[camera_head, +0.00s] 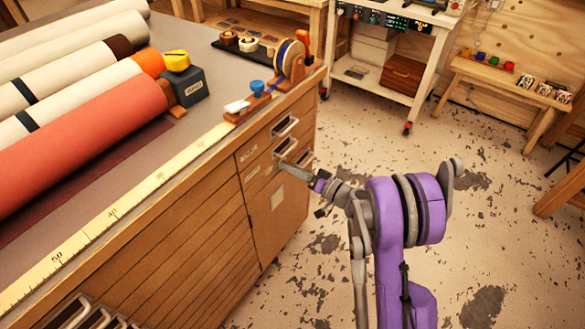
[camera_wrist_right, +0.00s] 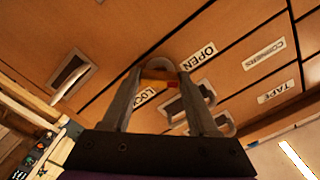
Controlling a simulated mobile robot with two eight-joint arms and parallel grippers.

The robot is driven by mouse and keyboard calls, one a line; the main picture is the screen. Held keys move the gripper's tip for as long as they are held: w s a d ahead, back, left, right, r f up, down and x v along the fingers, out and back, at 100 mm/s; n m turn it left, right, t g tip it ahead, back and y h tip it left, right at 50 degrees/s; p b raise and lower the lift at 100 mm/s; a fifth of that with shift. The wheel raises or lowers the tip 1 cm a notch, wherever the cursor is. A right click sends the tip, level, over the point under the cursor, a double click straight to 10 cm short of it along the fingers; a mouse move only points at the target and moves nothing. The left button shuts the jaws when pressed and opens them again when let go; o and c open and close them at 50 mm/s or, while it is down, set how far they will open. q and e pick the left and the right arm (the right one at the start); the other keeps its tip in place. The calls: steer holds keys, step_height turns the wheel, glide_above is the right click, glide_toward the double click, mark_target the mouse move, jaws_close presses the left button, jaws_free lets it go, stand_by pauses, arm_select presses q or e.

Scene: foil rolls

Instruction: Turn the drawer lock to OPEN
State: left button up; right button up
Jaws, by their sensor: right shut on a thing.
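The drawer lock (camera_wrist_right: 158,75) is a small yellowish knob with a red bit, on the wooden cabinet front in the right wrist view. An OPEN label (camera_wrist_right: 198,57) is on its upper right and a LOCK label (camera_wrist_right: 150,93) below it, partly behind my fingers. My right gripper (camera_wrist_right: 160,70) has its fingers on either side of the knob and is shut on it. In the head view my right gripper (camera_head: 283,166) reaches the cabinet's drawer fronts from the right and hides the lock. Which label the knob points at is unclear. My left gripper is out of view.
Metal drawer handles (camera_head: 285,127) stick out close to my right gripper. CORNERS (camera_wrist_right: 264,55) and TAPE (camera_wrist_right: 277,92) labels mark nearby fronts. The cabinet top holds large rolls (camera_head: 85,140), a dark block (camera_head: 183,87) and a tape dispenser (camera_head: 290,60).

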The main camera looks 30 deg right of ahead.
steer(key=o, duration=1.4)
steer(key=shift+s+d, duration=0.1)
steer(key=p+v, duration=0.1)
steer(key=v, duration=0.9)
steer(key=shift+s, duration=0.3)
